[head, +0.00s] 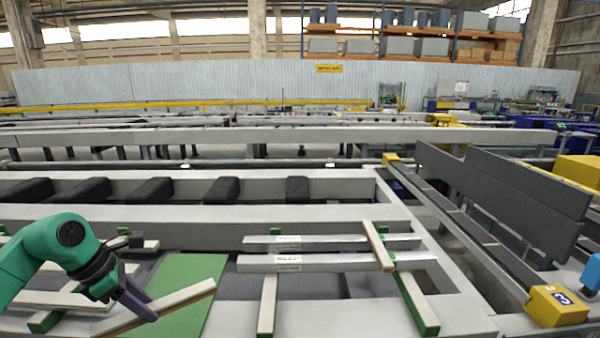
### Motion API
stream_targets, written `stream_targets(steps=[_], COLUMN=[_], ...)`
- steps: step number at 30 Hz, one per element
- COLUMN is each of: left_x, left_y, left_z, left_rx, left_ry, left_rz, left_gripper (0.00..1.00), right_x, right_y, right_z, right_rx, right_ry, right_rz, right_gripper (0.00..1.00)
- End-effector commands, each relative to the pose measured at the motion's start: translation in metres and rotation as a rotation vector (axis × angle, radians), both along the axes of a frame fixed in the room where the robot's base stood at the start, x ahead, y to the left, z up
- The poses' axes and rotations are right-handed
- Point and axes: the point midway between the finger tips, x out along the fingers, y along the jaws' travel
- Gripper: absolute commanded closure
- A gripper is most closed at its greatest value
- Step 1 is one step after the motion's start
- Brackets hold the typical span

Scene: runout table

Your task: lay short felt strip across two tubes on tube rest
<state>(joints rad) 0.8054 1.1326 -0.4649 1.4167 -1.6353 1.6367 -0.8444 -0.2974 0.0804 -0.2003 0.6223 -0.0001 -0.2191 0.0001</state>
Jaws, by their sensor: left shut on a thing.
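Two silver tubes with labels lie side by side on the tube rest: the far tube (340,243) and the near tube (350,263). The rest's green-sided bars (267,310) show beneath them. A pale strip with a brown edge (378,247) lies across both tubes near their right ends. My left gripper (146,309) is shut on another pale strip with a brown edge (190,295), low at the left of the tubes and apart from them. That strip slants up to the right. The fingers hide part of it. My right gripper is not in view.
A green mat (185,268) lies beside and under the held strip. More pale green-sided bars (50,299) are at the left. Behind is a grey frame with several black pads (155,190). A yellow block (556,306) and dark rails stand at the right.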

Motion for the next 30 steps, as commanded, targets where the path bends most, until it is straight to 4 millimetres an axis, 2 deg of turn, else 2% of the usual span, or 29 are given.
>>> stream_targets(steps=[8, 15, 18, 22, 30], left_x=[-0.033, -0.085, -0.103, -0.112, -0.113], left_y=[-0.068, -0.123, -0.136, -0.142, -0.142], left_z=[-0.057, -0.104, -0.116, -0.123, -0.124], left_rx=[-0.003, 0.003, 0.004, 0.007, 0.007], left_ry=[0.002, 0.001, 0.0, -0.001, -0.003], left_rz=[-0.906, -1.795, -2.041, -2.184, -2.19], left_gripper=[1.0, 1.0, 1.0, 1.0, 1.0], right_x=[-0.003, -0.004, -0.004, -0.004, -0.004], right_y=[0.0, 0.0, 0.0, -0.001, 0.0], right_z=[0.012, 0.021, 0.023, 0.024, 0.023], right_rx=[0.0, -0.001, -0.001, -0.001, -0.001], right_ry=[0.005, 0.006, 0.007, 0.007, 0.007], right_rz=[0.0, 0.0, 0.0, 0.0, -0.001], right_gripper=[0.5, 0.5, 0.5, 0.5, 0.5])
